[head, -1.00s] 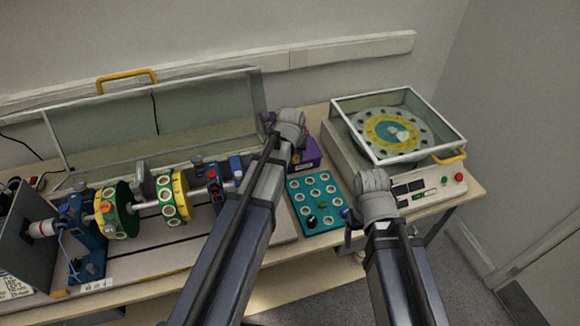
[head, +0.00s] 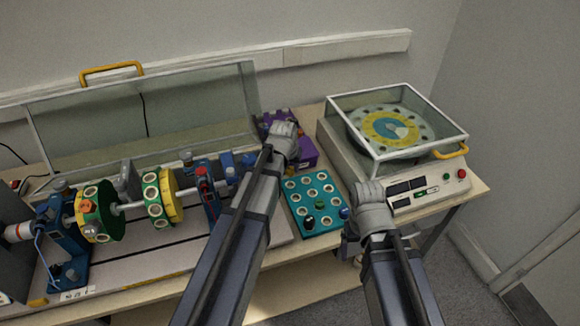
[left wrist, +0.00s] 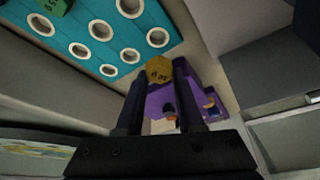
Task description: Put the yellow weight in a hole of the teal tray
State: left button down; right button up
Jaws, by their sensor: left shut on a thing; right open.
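The yellow weight (left wrist: 158,68) is between the fingertips of my left gripper (left wrist: 160,76) in the left wrist view; the gripper is shut on it. In the head view my left gripper (head: 284,145) is above the back of the bench by the purple box, and its hand hides the weight. The teal tray (head: 296,205) lies in front of it, with rows of white-rimmed holes, several of them empty. The tray also shows in the left wrist view (left wrist: 104,48), beyond the weight. My right gripper (head: 366,205) is open, right of the tray; its fingertips are mostly hidden.
Green (head: 320,206), black (head: 310,222) and blue (head: 344,213) weights are on the tray. The purple box (head: 307,152) stands behind it. A balancing machine with a clear cover (head: 398,155) is at right. The rotor rig with green-yellow discs (head: 160,198) is at left.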

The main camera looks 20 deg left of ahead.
pick_arm(q)
jog(key=shift+f+b, duration=1.4)
jog(key=shift+f, duration=0.35)
jog(key=shift+f+b, duration=1.2)
jog(key=shift+c, duration=2.2)
grip_release()
jog(key=shift+s+r, duration=0.1)
jog(key=shift+r, duration=0.1)
jog(key=p+v, duration=0.7)
jog(key=shift+s+r, duration=0.15)
jog(key=shift+r, duration=0.15)
jog(key=shift+f, duration=0.1)
